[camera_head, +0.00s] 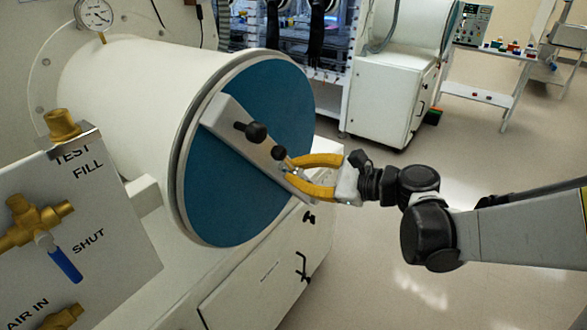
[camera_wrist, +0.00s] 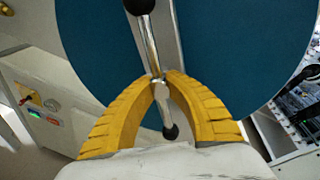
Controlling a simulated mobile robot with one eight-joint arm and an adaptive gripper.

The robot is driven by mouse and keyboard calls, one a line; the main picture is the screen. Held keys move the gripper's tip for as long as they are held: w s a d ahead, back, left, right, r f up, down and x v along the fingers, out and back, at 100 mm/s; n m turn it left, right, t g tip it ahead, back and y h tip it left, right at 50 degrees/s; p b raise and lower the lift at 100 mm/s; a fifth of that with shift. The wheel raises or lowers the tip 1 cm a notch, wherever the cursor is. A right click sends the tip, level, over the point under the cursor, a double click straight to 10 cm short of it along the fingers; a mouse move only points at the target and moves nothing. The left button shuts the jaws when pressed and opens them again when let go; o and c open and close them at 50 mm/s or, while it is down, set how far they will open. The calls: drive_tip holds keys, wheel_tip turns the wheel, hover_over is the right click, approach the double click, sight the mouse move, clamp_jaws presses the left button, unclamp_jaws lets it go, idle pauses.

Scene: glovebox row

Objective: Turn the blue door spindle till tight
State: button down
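The blue round door (camera_head: 232,180) closes the end of a white cylinder. A pale bar (camera_head: 235,135) crosses it. The spindle handle, a shiny metal rod with black ball ends, shows in the wrist view (camera_wrist: 150,45); one black knob of it shows in the head view (camera_head: 279,153). My gripper (camera_head: 288,171) reaches the door from the right. In the wrist view, its yellow fingers (camera_wrist: 159,80) come together on both sides of the rod's middle, apparently touching it. The fingers hide part of the handle in the head view.
A brass-valve panel (camera_head: 75,225) with a blue lever (camera_head: 66,264) stands at front left. A gauge (camera_head: 95,14) sits above the cylinder. A white cabinet (camera_head: 270,285) lies below the door. Another white cabinet (camera_head: 385,100) stands behind. The floor (camera_head: 450,180) behind my arm is clear.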

drive_tip(key=m+b, duration=0.1)
drive_tip(key=m, duration=0.1)
drive_tip(key=m+y, duration=0.1)
drive_tip(key=m, duration=0.2)
drive_tip(key=shift+f+g+y+b, duration=0.15)
drive_tip(key=shift+g+y+b, duration=0.15)
drive_tip(key=shift+b, duration=0.05)
drive_tip(key=m+b, duration=0.1)
drive_tip(key=m, duration=0.2)
drive_tip(key=m+y, duration=0.1)
drive_tip(key=m, duration=0.2)
drive_tip(key=shift+s+y+b, duration=0.1)
drive_tip(key=shift+y+b, duration=0.2)
drive_tip(key=shift+b, duration=0.1)
drive_tip(key=c, duration=1.5)
unclamp_jaws()
drive_tip(key=v, duration=1.2)
